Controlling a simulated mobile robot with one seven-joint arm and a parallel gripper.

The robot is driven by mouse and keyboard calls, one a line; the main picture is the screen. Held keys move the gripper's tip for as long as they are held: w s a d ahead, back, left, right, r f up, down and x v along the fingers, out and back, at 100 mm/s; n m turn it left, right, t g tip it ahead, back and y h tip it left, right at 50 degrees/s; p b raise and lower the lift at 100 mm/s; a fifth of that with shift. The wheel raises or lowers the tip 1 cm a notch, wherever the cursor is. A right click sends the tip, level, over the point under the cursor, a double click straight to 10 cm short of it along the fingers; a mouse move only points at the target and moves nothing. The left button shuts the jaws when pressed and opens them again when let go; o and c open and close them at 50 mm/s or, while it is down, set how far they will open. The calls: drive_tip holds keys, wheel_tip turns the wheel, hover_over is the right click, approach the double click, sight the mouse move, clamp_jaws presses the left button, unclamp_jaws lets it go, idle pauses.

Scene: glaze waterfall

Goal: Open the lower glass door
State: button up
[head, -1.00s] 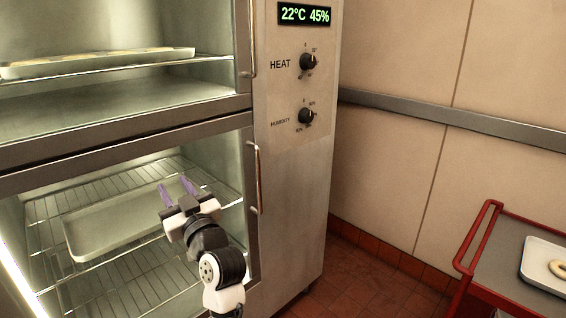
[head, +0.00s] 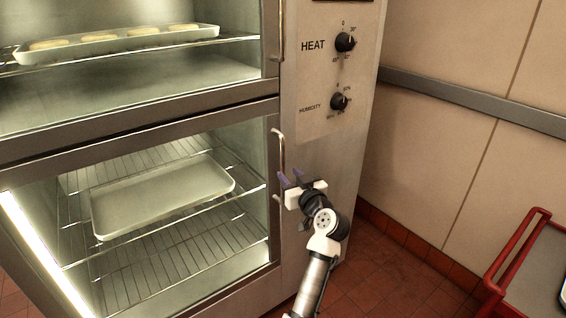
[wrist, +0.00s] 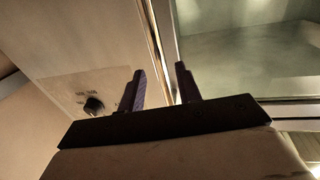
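The lower glass door (head: 272,235) is shut on the cabinet front, with a lit interior behind its glass. Its upright bar handle (head: 279,150) is on the door's right edge. My gripper (head: 290,180) is just right of the handle's lower part in the head view, its two purple fingers apart and empty. I cannot tell whether a finger touches the handle.
A white tray (head: 222,187) lies on a wire rack inside the lower compartment. Above is the upper compartment with a tray of dough (head: 205,33). The control panel has a heat knob (head: 345,41) and humidity knob (head: 338,101). A red-framed cart (head: 508,265) stands at right.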

sight(284, 168)
drive_tip(key=p+x, duration=0.1)
drive_tip(key=x, duration=0.4)
drive_tip(key=shift+w+a, duration=0.15)
drive_tip(key=shift+w, duration=0.2)
drive_tip(key=shift+c, duration=0.4)
clamp_jaws()
